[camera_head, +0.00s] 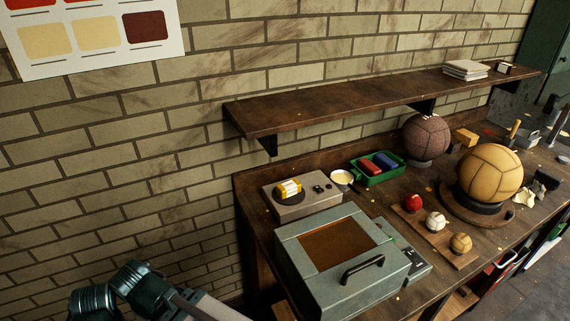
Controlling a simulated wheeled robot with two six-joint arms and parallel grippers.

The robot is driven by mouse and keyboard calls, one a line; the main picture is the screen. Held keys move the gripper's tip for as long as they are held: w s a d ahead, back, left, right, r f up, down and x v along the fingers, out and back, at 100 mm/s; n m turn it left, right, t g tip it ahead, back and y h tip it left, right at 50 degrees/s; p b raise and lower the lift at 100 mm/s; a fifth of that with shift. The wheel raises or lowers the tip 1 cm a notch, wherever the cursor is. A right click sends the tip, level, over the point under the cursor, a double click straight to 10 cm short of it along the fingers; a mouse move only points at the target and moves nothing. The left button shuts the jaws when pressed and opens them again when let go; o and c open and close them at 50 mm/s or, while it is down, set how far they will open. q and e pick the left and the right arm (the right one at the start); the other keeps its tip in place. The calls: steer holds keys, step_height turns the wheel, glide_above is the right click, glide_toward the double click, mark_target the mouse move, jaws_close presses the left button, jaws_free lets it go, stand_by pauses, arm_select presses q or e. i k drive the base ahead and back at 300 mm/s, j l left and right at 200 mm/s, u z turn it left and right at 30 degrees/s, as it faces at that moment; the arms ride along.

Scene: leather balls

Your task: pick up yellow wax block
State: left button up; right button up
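A tan-yellow block (466,137) lies on the workbench between the dark brown ball (426,136) and the large yellow ball (490,172). A small yellow-and-white striped piece (290,188) sits on the dark round plate of a grey box-shaped device (300,203). I cannot tell for sure which of these is the yellow wax block. A green tray (378,178) holds a red block (371,167) and a blue block (386,160). Part of my arm shows at the lower left, away from the bench. Neither gripper is in view.
A grey lidded box (340,252) with a window and black handle fills the bench's near left. A small pale bowl (342,177) stands beside the tray. Small balls sit on a wooden strip (418,222). A wooden shelf (350,107) overhangs the back of the bench.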

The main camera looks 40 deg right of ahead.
mark_target(287, 189)
steer(key=i+j+z, duration=0.15)
steer(key=i+z, duration=0.3)
steer(key=i+j+z, duration=0.6)
steer(key=z, duration=0.25)
steer(key=j, duration=0.1)
